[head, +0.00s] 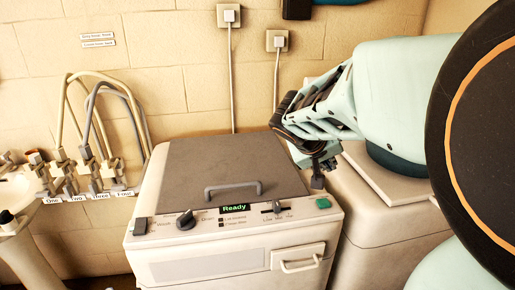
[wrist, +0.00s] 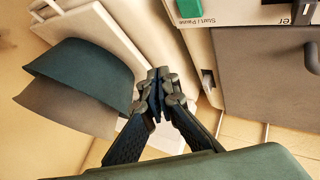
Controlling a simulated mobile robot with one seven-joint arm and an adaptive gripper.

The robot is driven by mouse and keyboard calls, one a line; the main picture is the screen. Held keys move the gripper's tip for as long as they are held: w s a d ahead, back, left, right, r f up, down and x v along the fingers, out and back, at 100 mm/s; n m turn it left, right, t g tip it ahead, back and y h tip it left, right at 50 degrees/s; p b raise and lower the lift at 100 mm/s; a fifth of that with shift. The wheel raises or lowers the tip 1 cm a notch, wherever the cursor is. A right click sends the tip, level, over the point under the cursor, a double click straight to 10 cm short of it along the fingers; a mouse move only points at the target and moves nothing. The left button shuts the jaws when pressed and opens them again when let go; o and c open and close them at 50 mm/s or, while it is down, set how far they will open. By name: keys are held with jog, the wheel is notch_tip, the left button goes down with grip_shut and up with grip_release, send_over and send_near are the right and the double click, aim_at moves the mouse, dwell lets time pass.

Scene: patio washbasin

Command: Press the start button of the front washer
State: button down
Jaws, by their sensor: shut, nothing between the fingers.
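The front washer (head: 236,264) is a beige top-loader with a grey lid and handle. Its display (head: 234,208) reads "Ready". The green start button (head: 323,202) is at the right end of its control panel. In the wrist view, the green button (wrist: 190,9) is at the top edge, partly cut off, beside the label "Start / Pause". My gripper (head: 317,182) is shut and empty, with its tips pointing down just above the button in the head picture, apart from it. In the wrist view my gripper (wrist: 158,92) has its fingers together, and the button lies beyond them.
A dark knob (head: 186,220), a slider (head: 277,207) and a dark button (head: 141,226) share the panel. A second pale machine (head: 388,235) stands to the right, under my arm. Labelled taps (head: 93,178) and a basin (head: 17,190) are at left. Cords hang from wall sockets (head: 228,15).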

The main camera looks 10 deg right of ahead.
jog(key=shift+f, duration=0.15)
jog(key=b, duration=0.5)
send_over(322, 203)
notch_tip(322, 203, down, 7)
jog(key=shift+f+b, duration=0.75)
jog(key=shift+b, duration=0.05)
jog(key=shift+f, duration=0.2)
dwell(0.8)
jog(key=shift+f+b, duration=0.25)
jog(key=shift+b, duration=0.5)
jog(key=shift+f+b, duration=0.5)
jog(key=shift+b, duration=0.1)
dwell(0.4)
jog(key=shift+r, duration=0.2)
dwell(0.5)
jog(key=shift+r+p, duration=0.5)
jog(key=shift+r, duration=0.25)
jog(key=shift+r, duration=0.1)
